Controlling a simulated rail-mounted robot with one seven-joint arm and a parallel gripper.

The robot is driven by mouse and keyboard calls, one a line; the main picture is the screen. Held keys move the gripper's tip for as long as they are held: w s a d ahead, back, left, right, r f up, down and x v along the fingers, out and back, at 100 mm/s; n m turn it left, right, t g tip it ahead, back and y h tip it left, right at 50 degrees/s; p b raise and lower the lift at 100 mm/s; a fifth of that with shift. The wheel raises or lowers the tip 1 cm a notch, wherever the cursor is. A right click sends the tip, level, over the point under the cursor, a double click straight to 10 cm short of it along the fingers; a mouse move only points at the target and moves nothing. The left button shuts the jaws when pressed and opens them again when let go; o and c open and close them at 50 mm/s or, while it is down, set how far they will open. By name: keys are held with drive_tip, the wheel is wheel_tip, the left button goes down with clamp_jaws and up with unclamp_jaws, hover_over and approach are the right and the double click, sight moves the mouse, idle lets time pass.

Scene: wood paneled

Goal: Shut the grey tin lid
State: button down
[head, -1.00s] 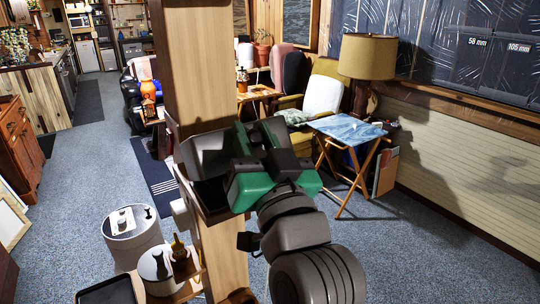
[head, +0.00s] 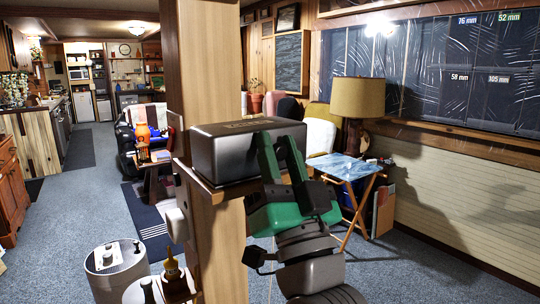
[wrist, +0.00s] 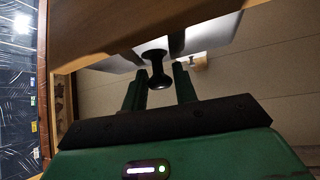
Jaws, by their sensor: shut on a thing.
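The grey tin (head: 235,158) sits on a small wooden shelf fixed to the wooden post. Its lid (head: 222,130) lies flat across the top and looks down. Any thin gap at the edge is too small to tell. My gripper (head: 278,150) is at the tin's right front, its green fingers pointing up and hiding that corner. In the wrist view the fingers stand on both sides of a black knob (wrist: 158,75), which hangs from a pale grey surface (wrist: 185,42), seemingly the lid. The gripper is shut on this knob.
The wooden post (head: 212,60) rises close behind the tin. A folding table (head: 345,168) and a lamp (head: 357,98) stand at the right. Blue carpet is open at the right front.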

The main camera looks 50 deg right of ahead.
drive_tip(key=shift+d+f, duration=0.1)
drive_tip(key=shift+f, duration=0.1)
drive_tip(key=c, duration=1.1)
unclamp_jaws()
drive_tip(key=v, duration=0.7)
drive_tip(key=shift+s+a+f+b, duration=0.2)
drive_tip(key=shift+s+b, duration=0.05)
drive_tip(key=shift+b, duration=0.1)
drive_tip(key=w+a+r+n+t+y, duration=0.15)
drive_tip(key=a+n+y, duration=0.55)
drive_tip(key=a, duration=0.9)
drive_tip(key=w+a+n+t+y, duration=0.3)
drive_tip(key=a+y, duration=0.5)
drive_tip(key=a, duration=0.8)
wheel_tip(320, 180, up, 27)
drive_tip(key=n+g+p, duration=0.1)
drive_tip(key=p, duration=2.6)
drive_tip(key=shift+s+a+y, duration=0.3)
drive_tip(key=shift+s+y, duration=0.1)
